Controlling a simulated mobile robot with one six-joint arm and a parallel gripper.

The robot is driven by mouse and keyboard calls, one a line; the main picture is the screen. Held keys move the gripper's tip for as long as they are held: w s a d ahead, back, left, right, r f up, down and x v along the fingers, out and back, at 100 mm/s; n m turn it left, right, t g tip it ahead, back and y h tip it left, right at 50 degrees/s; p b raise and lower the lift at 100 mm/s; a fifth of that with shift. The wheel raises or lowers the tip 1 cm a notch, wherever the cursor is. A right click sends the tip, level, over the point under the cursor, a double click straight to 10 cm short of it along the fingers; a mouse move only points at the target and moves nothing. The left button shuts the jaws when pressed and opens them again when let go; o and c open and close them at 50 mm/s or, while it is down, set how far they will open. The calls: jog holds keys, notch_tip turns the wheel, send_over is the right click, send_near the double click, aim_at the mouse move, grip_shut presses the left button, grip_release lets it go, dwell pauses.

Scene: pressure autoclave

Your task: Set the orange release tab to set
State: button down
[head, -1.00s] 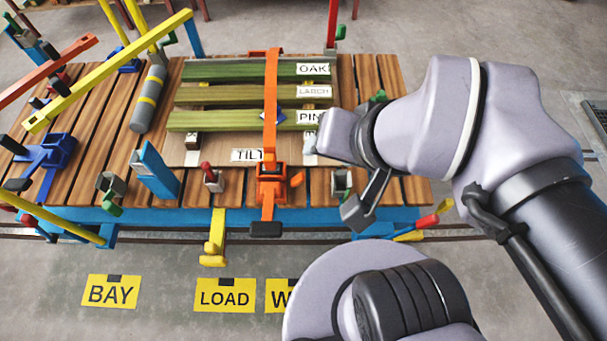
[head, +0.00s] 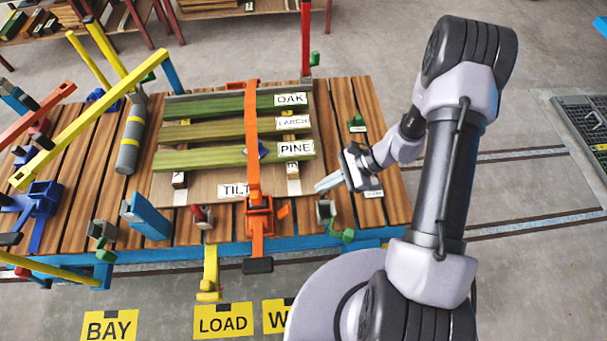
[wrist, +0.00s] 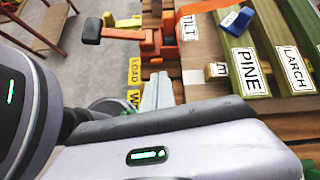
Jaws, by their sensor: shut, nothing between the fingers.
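An orange ratchet buckle (head: 259,217) sits at the near edge of the slatted table, on an orange strap (head: 252,140) that runs over the boards. A small orange tab (head: 283,211) sticks out at the buckle's right side. The buckle's orange handle with a black grip (head: 257,265) points off the near edge. My gripper (head: 318,187) is shut and empty, its pale fingers pointing left, to the right of the tab and apart from it. In the wrist view the fingers (wrist: 158,92) are together, with the buckle (wrist: 158,46) beyond them. Any set marking cannot be made out.
Boards labelled OAK, LARCH (head: 220,130) and PINE (head: 235,155) lie under the strap. A grey-and-green clamp (head: 326,209) stands just below my fingers. A red-tipped lever (head: 202,215) and a yellow bar (head: 209,270) are left of the buckle. A red post (head: 306,40) rises behind.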

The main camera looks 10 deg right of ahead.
aim_at(284, 212)
jog(key=shift+m+y, duration=0.3)
jog(key=shift+m, duration=0.6)
jog(key=f, duration=0.1)
jog(key=s+f, duration=0.1)
jog(key=f, duration=0.2)
jog(key=shift+s+d+f, duration=0.1)
jog(key=shift+s+f, duration=0.2)
jog(key=shift+f, duration=0.1)
jog(key=b+x, duration=0.2)
jog(key=x, duration=0.8)
jog(key=shift+w, duration=0.1)
